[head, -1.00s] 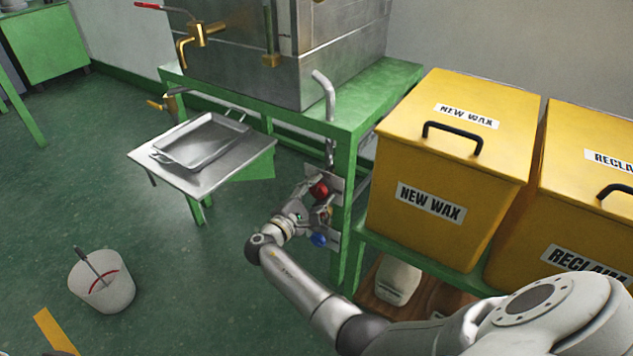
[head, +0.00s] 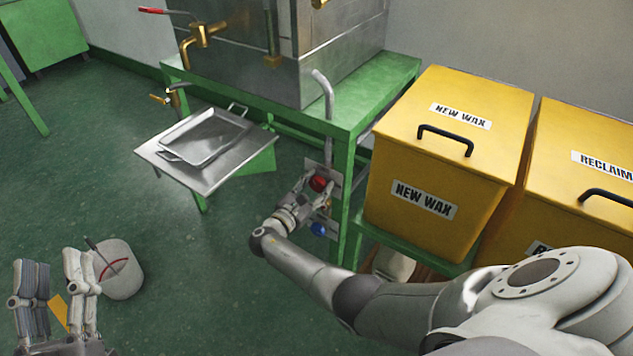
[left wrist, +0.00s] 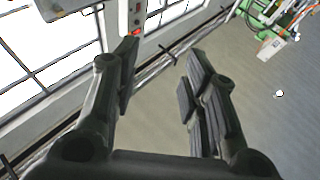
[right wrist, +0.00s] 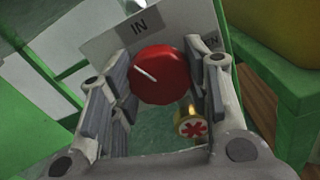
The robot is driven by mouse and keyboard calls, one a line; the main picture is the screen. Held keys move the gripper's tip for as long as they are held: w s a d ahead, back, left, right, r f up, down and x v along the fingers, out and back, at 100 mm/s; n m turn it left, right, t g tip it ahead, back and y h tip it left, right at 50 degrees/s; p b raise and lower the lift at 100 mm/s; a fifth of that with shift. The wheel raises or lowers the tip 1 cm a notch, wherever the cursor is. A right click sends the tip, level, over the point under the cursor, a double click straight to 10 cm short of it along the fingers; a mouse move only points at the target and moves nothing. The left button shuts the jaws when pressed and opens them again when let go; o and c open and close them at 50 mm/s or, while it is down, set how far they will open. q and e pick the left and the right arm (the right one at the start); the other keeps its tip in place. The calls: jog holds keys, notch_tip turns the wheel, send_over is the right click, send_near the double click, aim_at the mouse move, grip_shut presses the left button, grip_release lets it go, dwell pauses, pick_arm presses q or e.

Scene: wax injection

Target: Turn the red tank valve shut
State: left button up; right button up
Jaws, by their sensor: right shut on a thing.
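In the head view the right gripper (head: 316,193) partly hides the plate. My left gripper (head: 57,278) is open and empty at the lower left, away from the valve; its spread fingers show in the left wrist view (left wrist: 160,80).
A blue knob (head: 318,229) sits just below the red one. A brass fitting with a red mark (right wrist: 190,123) is close to my right finger. The green bench (head: 345,140), yellow NEW WAX bin (head: 410,160) and steel tray table (head: 205,180) surround the arm. A bucket (head: 122,275) stands near my left gripper.

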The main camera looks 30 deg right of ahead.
jog(key=n+p, duration=0.2)
jog(key=n, duration=0.2)
jog(key=shift+r, duration=0.15)
jog(key=n+p, duration=0.1)
jog(key=n, duration=0.4)
jog(key=shift+n, duration=0.4)
pick_arm(q)
jog(key=s+a+f+g+y, duration=0.1)
jog(key=f+g+y, duration=0.1)
jog(key=f+g, duration=0.3)
jog(key=s+a+f+g+y, duration=0.1)
jog(key=f+g, duration=0.5)
jog(key=f, duration=0.6)
jog(key=shift+s+a+f+y+p, duration=0.25)
jog(key=shift+s+a+y+p, duration=0.2)
jog(key=shift+s+a, duration=0.35)
pick_arm(e)
jog(key=shift+s+n, duration=0.1)
jog(key=shift+n, duration=1.6)
pick_arm(q)
jog(key=shift+f, duration=0.1)
pick_arm(e)
jog(key=o, duration=1)
jog(key=shift+f, duration=0.2)
jog(key=v, duration=1.2)
